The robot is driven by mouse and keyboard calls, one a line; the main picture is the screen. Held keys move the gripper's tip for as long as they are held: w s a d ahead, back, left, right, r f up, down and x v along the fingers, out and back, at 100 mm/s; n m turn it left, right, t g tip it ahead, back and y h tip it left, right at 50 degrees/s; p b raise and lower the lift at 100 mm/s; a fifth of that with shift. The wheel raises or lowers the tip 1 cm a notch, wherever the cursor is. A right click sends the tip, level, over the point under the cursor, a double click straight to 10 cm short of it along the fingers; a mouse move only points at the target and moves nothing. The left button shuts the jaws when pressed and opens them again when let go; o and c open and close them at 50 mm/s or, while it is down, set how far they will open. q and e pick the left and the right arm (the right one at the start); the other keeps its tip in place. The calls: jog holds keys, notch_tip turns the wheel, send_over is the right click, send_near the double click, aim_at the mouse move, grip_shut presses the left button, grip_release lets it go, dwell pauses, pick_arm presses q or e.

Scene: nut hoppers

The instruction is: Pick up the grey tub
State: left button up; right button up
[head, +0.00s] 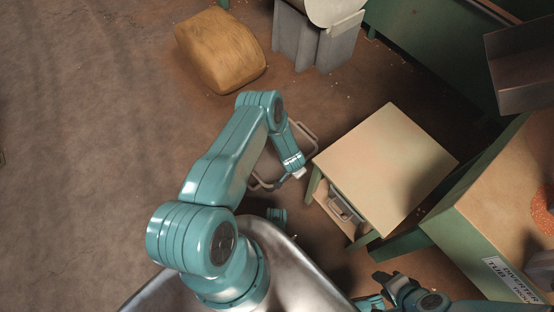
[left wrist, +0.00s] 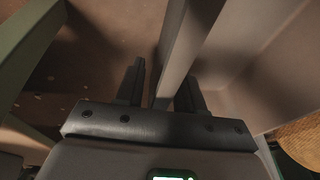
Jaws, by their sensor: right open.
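A grey object with a looped handle (head: 343,206), which looks like the grey tub, shows under the pale-topped table, mostly hidden by the top. In the left wrist view my left gripper (left wrist: 161,80) has its two dark fingers apart. The edge of a grey wall (left wrist: 190,45) runs up between them. A gap shows beside the left finger; I cannot tell if this wall belongs to the tub. In the head view my left wrist is just left of the table, and its fingers are hidden. My right gripper (head: 386,283) is open and empty at the bottom.
The pale table (head: 385,165) stands right of my left arm. A green bench (head: 480,235) with a label is at lower right, and a dark box (head: 522,68) is above it. A tan block (head: 220,50) and a grey stand (head: 315,45) are at the back. The left floor is clear.

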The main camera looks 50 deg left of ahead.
pick_arm(q)
grip_shut()
jog(key=shift+w+a+r, duration=0.1)
jog(key=shift+w+r, duration=0.05)
dwell(1.2)
